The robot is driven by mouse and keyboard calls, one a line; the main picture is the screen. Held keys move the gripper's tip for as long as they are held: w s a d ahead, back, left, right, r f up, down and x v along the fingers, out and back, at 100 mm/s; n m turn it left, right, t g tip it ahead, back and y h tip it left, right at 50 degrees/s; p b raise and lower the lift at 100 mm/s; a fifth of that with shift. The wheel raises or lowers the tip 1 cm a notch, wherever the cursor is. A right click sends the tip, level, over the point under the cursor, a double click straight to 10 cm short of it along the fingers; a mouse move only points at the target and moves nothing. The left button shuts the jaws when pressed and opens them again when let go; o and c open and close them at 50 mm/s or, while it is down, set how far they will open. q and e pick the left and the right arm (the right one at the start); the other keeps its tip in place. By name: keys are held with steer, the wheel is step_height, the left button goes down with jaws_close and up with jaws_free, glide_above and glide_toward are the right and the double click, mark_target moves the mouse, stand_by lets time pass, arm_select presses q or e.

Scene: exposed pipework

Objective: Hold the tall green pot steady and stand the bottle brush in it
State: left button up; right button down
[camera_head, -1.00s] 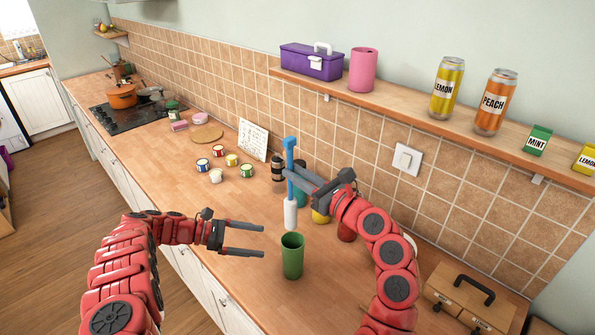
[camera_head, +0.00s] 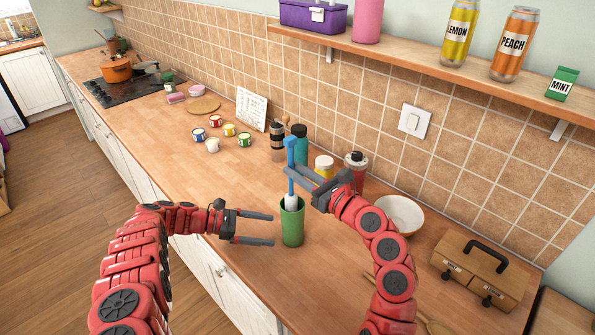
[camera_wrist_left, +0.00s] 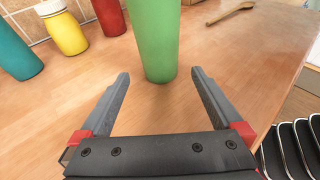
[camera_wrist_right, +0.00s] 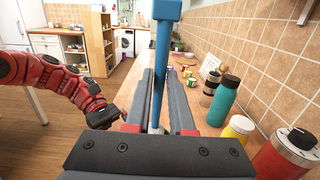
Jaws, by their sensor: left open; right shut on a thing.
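The tall green pot (camera_head: 292,226) stands upright on the wooden counter. It also shows in the left wrist view (camera_wrist_left: 155,40), just beyond and between the open fingers. My left gripper (camera_head: 273,229) is open to the left of the pot, apart from it. The bottle brush has a blue handle (camera_head: 291,155) and a white head (camera_head: 291,200). My right gripper (camera_head: 302,179) is shut on its blue handle and holds it upright above the pot. The white head is at the pot's mouth; its lower end is hidden by the rim. The blue handle fills the middle of the right wrist view (camera_wrist_right: 162,60).
Behind the brush stand a teal bottle (camera_head: 300,146), a yellow jar (camera_head: 324,166) and a red bottle (camera_head: 354,170). A white bowl (camera_head: 400,216) and a wooden box (camera_head: 480,270) are to the right. Several small paint pots (camera_head: 214,121) sit farther left. The counter's front edge is near.

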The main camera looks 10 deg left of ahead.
mark_target(289, 232)
arm_select(q)
steer(key=x, duration=0.7)
steer(key=shift+w+d+f+b, duration=0.1)
steer(key=shift+d+f+b, duration=0.1)
steer(key=shift+b, duration=0.1)
steer(key=shift+r, duration=0.1)
stand_by(0.3)
steer(key=shift+c, duration=0.3)
steer(key=c, duration=0.9)
steer(key=shift+c, duration=0.2)
arm_select(e)
steer(key=shift+s+d, duration=0.1)
steer(key=shift+d, duration=0.1)
stand_by(0.5)
steer(key=shift+f, duration=1.45)
